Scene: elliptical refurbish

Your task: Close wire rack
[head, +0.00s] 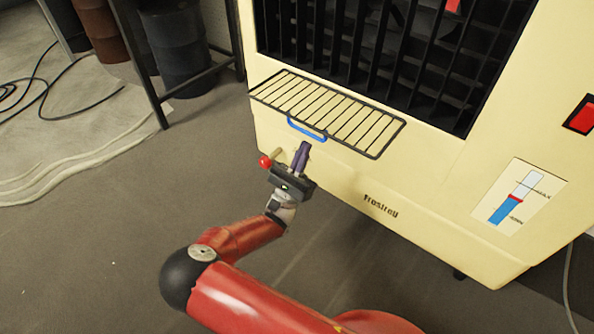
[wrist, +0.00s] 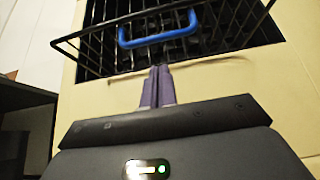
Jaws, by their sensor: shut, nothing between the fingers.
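The wire rack (head: 350,118) is a dark-framed grid of bars. It sticks out from the front of the cream machine, below the dark grille. A blue handle (head: 307,129) is on its front edge. The wrist view shows the rack (wrist: 95,42) and its blue handle (wrist: 158,40) from below and in front. My gripper (head: 304,146) is shut and empty, with its purple fingers together. In both views the fingertips (wrist: 160,68) appear just below the handle. I cannot tell whether they touch it.
The cream machine (head: 400,215) stands at the right, with a red switch (head: 582,117) and a level gauge (head: 522,196). A red ball knob (head: 265,162) shows beside my gripper. A dark metal frame (head: 153,95) and barrels (head: 175,50) are behind left.

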